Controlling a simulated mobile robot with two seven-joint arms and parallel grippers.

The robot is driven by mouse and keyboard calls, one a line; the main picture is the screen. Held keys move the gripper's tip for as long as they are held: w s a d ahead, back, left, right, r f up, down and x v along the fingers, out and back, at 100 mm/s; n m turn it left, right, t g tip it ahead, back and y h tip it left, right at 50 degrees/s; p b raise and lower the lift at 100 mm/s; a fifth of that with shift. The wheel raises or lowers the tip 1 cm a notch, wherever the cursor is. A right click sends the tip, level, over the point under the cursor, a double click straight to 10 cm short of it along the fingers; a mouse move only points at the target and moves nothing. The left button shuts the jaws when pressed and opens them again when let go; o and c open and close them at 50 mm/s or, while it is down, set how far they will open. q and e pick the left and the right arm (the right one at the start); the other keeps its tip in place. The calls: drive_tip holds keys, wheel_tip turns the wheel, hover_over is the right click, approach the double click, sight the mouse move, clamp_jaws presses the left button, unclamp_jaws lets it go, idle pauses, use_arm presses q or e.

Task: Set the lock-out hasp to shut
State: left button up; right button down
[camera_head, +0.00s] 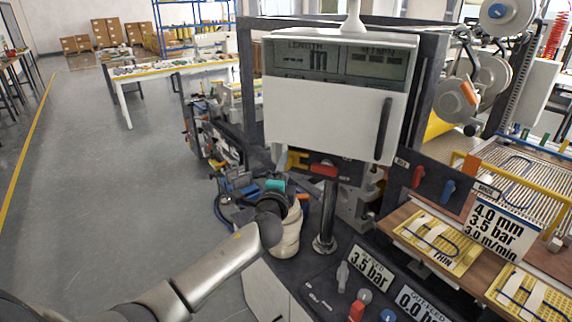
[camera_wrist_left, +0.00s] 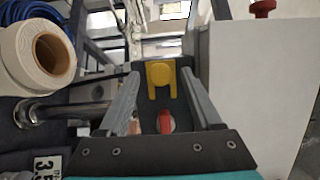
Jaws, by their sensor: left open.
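The yellow lock-out hasp (camera_head: 297,160) sits on a dark panel below the white display box, beside a red handle (camera_head: 323,170). In the left wrist view the hasp (camera_wrist_left: 161,70) is a yellow fork with a round top, its two prongs pointing down towards the red handle (camera_wrist_left: 165,121). The prongs look apart from the handle. My left gripper (camera_head: 279,158) is just left of the hasp. In the left wrist view its open fingers (camera_wrist_left: 160,82) frame the hasp from both sides, with nothing visibly gripped. Whether a finger touches it cannot be told. My right gripper is out of view.
The white display box (camera_head: 338,105) hangs above the panel. A chrome post (camera_head: 326,215) stands right of my left arm. A pale roll (camera_wrist_left: 62,45) lies beside the post in the wrist view. Signs (camera_head: 369,269) and small levers cover the front console. Open floor lies left.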

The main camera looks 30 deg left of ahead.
use_arm(q)
drive_tip(key=shift+x, duration=1.4)
clamp_jaws()
drive_tip(key=shift+f, duration=0.1)
idle(0.4)
